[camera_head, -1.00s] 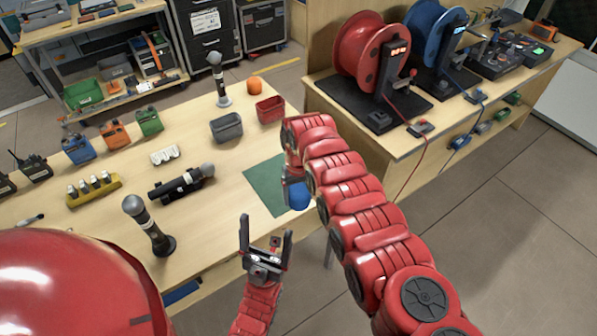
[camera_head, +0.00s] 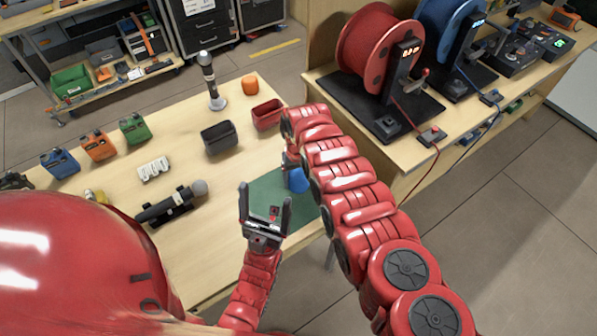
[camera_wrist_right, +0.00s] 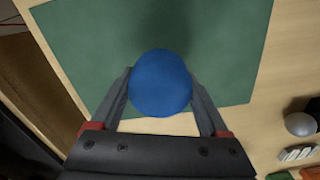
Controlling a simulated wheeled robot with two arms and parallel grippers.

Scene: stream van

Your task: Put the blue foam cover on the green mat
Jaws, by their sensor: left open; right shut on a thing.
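The blue foam cover (camera_head: 297,181) is a round blue piece, partly hidden by my right arm in the head view. In the right wrist view the blue foam cover (camera_wrist_right: 160,83) sits between the fingers of my right gripper (camera_wrist_right: 161,97), which is shut on it. The green mat (camera_head: 313,206) lies flat near the table's right edge. In the right wrist view the green mat (camera_wrist_right: 80,40) spreads behind the cover; I cannot tell whether the cover touches it. My left gripper (camera_head: 264,207) is open and empty, in front of the mat in the head view.
A dark grey bin (camera_head: 219,138), a red bin (camera_head: 267,114) and an orange ball (camera_head: 250,85) stand beyond the mat. A microphone stands upright (camera_head: 211,82) and another lies on the table (camera_head: 172,203). Cable reels (camera_head: 378,52) are on the right bench.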

